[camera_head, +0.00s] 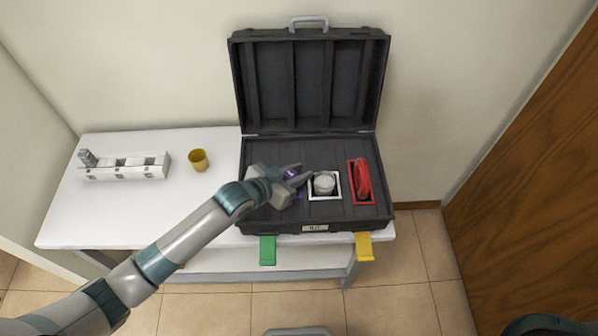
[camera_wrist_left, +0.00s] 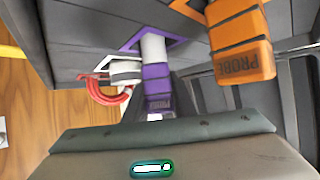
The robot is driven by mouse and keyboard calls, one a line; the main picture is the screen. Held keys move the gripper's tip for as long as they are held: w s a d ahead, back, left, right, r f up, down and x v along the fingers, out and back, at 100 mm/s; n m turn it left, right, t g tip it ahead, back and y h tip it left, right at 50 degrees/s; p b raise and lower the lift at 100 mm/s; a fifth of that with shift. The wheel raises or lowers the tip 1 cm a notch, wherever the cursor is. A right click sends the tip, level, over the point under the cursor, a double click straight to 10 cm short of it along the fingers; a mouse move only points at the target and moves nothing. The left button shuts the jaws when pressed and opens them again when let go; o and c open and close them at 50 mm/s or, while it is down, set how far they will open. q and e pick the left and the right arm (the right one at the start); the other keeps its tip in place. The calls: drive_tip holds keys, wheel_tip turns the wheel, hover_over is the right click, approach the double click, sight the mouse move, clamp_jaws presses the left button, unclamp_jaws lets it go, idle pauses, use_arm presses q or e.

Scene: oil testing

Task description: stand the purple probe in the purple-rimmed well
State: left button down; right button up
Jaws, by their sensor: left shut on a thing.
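The purple probe (camera_wrist_left: 157,82) has a purple grip with dark bands and a white lower part. My left gripper (camera_head: 299,173) is shut on it, above the black case's tray; in the head view only bits of purple (camera_head: 291,173) show between the fingers. In the left wrist view, the probe's white end overlaps the purple-rimmed well (camera_wrist_left: 131,44). I cannot tell how deep it reaches. In the head view the gripper mostly hides this well. My right gripper is not in view.
The open case (camera_head: 310,225) also holds a white-rimmed well (camera_head: 325,197) with a pale round item and a red-rimmed well (camera_head: 352,170) with a red item. An orange probe (camera_wrist_left: 240,45) is close beside the purple one. A yellow cup (camera_head: 198,160) and white rack (camera_head: 125,171) stand left.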

use_arm(q)
drive_tip(key=shift+f+b, duration=0.45)
drive_tip(key=shift+f, duration=0.25)
drive_tip(key=c, duration=1.8)
unclamp_jaws()
drive_tip(key=shift+o, duration=0.2)
drive_tip(key=shift+a, duration=0.1)
drive_tip(key=shift+p+v, duration=1.05)
drive_tip(key=shift+v, duration=0.05)
drive_tip(key=shift+p+v, duration=3.1)
drive_tip(key=shift+v, duration=0.95)
drive_tip(key=shift+s+a+r, duration=0.15)
drive_tip(key=shift+s, duration=0.15)
